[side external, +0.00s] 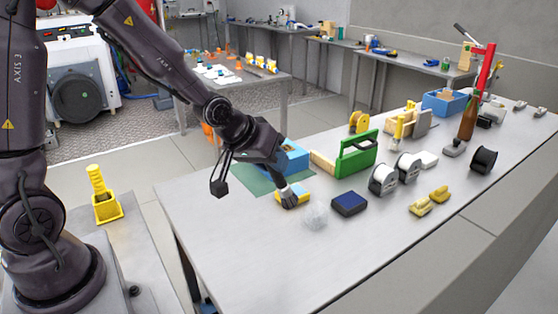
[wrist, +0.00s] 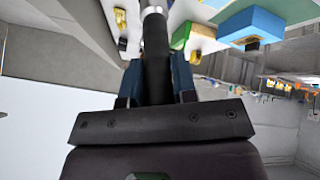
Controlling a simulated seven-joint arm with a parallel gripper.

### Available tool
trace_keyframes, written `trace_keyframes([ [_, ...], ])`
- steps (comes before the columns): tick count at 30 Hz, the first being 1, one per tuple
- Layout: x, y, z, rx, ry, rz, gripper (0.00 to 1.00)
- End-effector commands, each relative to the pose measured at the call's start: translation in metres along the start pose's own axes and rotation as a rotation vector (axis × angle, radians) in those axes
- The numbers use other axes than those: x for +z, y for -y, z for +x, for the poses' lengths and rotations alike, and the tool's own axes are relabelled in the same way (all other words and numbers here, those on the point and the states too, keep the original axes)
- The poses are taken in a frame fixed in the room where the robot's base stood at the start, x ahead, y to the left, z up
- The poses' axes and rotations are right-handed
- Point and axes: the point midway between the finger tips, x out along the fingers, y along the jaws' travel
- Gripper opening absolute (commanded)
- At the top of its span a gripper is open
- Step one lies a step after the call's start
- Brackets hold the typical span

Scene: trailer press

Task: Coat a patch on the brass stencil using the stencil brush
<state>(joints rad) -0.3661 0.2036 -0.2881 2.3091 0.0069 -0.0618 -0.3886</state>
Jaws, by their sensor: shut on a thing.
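My gripper (side external: 276,165) is low over the near left part of the bench, pointing down and to the right. In the wrist view my gripper (wrist: 156,75) is shut on the dark handle of the stencil brush (wrist: 154,28). The brush has a silver ferrule, and its tip is cut off by the top edge there. In the side view the brush (side external: 289,199) reaches down to a small yellow piece (side external: 302,190), perhaps the brass stencil, which it partly covers. I cannot tell whether they touch.
A blue box (side external: 294,157) and green mat (side external: 250,178) lie behind my gripper. A clear round object (side external: 314,216), dark blue block (side external: 349,203) and green frame (side external: 357,153) stand to the right. The bench's near left corner is clear.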

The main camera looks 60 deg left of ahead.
Motion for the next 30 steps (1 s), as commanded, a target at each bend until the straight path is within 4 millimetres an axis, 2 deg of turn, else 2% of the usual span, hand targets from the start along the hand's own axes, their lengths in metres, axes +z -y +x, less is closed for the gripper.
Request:
trace_keyframes([
  [1, -0.01, 0.014, 0.008, -0.015, -0.013, -0.042, 0.0],
  [8, -0.068, 0.066, 0.04, -0.088, -0.076, -0.206, 0.0],
  [11, -0.099, 0.097, 0.053, -0.129, -0.111, -0.29, 0.0],
  [15, -0.145, 0.147, 0.068, -0.19, -0.166, -0.413, 0.0],
  [21, -0.207, 0.212, 0.076, -0.253, -0.239, -0.563, 0.0],
  [25, -0.238, 0.23, 0.073, -0.262, -0.27, -0.617, 0.0],
  [30, -0.268, 0.222, 0.063, -0.238, -0.288, -0.645, 0.0],
])
